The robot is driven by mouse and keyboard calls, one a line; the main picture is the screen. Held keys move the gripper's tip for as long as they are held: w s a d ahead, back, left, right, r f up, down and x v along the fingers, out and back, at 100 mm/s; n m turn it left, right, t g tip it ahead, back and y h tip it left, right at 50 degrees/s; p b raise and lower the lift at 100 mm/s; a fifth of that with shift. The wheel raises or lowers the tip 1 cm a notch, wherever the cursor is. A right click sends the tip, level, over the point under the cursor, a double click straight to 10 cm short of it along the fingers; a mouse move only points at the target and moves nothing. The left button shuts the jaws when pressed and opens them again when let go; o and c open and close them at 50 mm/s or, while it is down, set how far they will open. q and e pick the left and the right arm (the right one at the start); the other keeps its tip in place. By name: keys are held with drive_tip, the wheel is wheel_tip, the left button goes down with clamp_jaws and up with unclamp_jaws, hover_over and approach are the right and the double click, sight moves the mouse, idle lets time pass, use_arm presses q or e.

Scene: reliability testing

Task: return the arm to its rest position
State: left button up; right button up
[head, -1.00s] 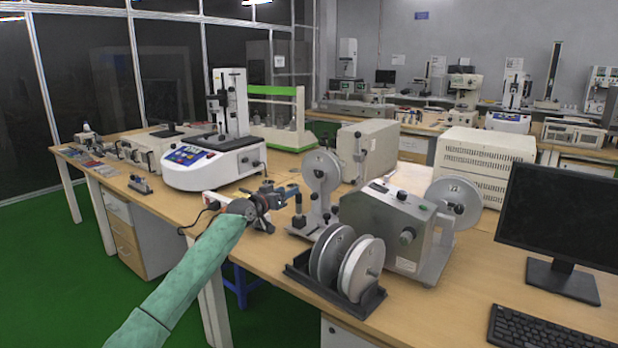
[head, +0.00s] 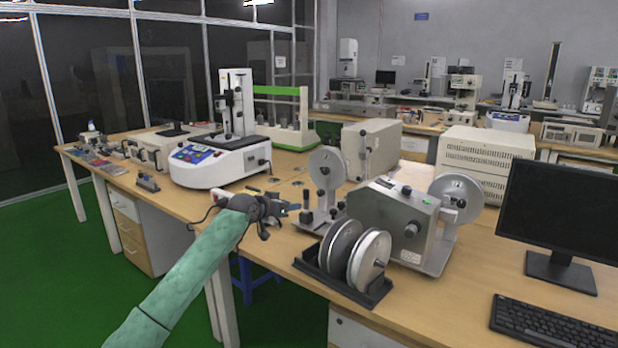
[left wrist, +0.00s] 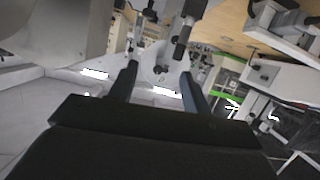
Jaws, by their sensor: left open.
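My left arm (head: 190,275), in a green sleeve, reaches in from the lower left of the head view. Its dark gripper (head: 272,218) is over the near edge of the wooden bench, left of the metal reels. In the left wrist view the two dark fingers (left wrist: 160,78) stand apart with nothing held between them. The wrist picture is tilted, with bright lamps low in it. My right gripper is in neither view.
Close right of the gripper are a reel stand (head: 325,185), a black rack with metal discs (head: 370,262) and a grey machine (head: 385,215). A white tester (head: 215,165) stands behind. Green floor (head: 60,270) is clear at left.

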use_arm(q)
drive_tip(key=s+r+m+y, duration=0.2)
drive_tip(key=s+r, duration=0.5)
drive_tip(key=s+f+n+y+p, duration=0.1)
drive_tip(key=s+f+y+p, duration=0.15)
drive_tip(key=s, duration=0.85)
drive_tip(key=s+a+f+n+g+p, duration=0.1)
drive_tip(key=s+a+f+g+p, duration=0.1)
drive_tip(key=s+f, duration=0.8)
drive_tip(key=s+a+f+n+g+y+p, duration=0.1)
drive_tip(key=s+f+g+p, duration=0.3)
drive_tip(key=s, duration=2.2)
drive_tip(key=s+a+f+n+g+y+p, duration=0.1)
drive_tip(key=s+a+f+n+g+p, duration=0.2)
drive_tip(key=s+f, duration=1.3)
drive_tip(key=shift+s+a+f, duration=0.4)
drive_tip(key=shift+s+a, duration=0.05)
drive_tip(key=shift+s, duration=0.6)
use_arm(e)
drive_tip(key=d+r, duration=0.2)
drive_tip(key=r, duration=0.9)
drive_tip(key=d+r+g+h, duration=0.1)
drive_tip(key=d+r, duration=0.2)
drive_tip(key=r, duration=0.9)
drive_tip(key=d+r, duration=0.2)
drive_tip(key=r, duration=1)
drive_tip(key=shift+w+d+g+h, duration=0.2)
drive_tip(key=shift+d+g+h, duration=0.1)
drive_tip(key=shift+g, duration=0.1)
